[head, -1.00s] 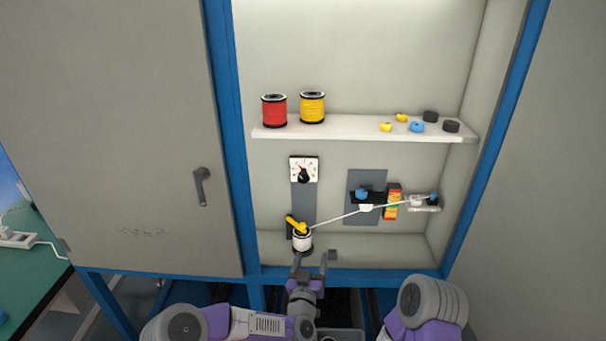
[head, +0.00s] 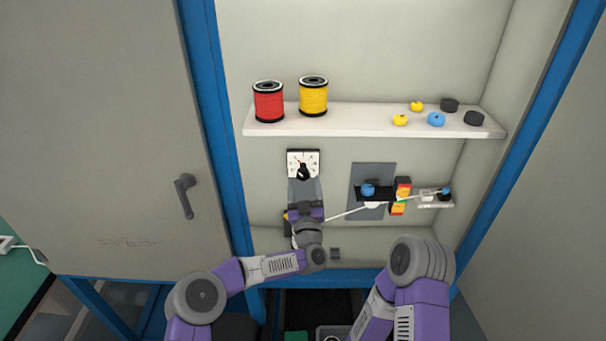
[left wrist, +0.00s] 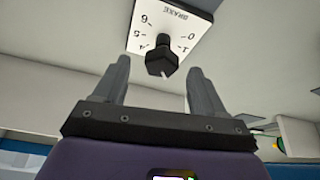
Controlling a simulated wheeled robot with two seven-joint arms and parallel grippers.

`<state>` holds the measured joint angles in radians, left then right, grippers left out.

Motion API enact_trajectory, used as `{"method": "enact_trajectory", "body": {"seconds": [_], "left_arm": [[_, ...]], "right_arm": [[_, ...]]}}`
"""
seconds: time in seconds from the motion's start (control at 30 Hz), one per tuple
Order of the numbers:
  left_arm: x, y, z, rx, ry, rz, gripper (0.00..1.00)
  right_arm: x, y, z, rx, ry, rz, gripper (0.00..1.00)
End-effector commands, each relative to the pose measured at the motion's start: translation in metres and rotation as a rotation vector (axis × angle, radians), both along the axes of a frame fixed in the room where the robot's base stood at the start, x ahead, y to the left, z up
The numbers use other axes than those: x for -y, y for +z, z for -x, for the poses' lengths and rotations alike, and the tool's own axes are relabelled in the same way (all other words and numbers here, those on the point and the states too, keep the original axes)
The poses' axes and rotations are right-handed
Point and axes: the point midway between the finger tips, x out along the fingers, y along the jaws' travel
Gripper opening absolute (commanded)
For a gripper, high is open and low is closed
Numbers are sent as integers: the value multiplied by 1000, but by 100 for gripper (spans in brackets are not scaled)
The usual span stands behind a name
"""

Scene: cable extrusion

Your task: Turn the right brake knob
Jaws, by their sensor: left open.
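The brake dial (head: 303,158) is a white scale plate on the cabinet's back wall, with a black brake knob (head: 303,173) at its middle. In the left wrist view, the black knob (left wrist: 162,58) stands out from the plate marked BRAKE (left wrist: 170,18). My left gripper (left wrist: 160,82) is open, one finger on each side below the knob, with nothing between them. In the head view, my left gripper (head: 305,190) is just below the dial and partly blends with the grey panel. My right arm shows at the lower right, but its gripper does not show.
A shelf (head: 360,118) above holds a red spool (head: 268,102), a yellow spool (head: 313,96) and several small pieces. A white cable (head: 345,212) runs from behind my left arm to the guide parts (head: 401,195) at the right. The cabinet door (head: 100,130) fills the left.

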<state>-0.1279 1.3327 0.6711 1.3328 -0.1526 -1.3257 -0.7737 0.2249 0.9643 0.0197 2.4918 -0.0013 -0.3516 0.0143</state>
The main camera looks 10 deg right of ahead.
Motion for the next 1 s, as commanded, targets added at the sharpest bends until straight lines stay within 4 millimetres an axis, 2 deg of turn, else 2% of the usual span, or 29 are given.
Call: {"method": "enact_trajectory", "body": {"seconds": [0.1,0.3,0.73,1.0], "left_arm": [[1,5,-15,-1,3,1,71],[3,12,-30,0,2,0,71],[4,14,-36,-2,0,-1,71],[4,14,-36,-2,1,-1,31]], "right_arm": [[0,0,0,1,0,0,100],[0,-1,-1,1,0,0,100],[0,-1,-1,1,0,0,100],[0,-1,-1,1,0,0,100]]}}
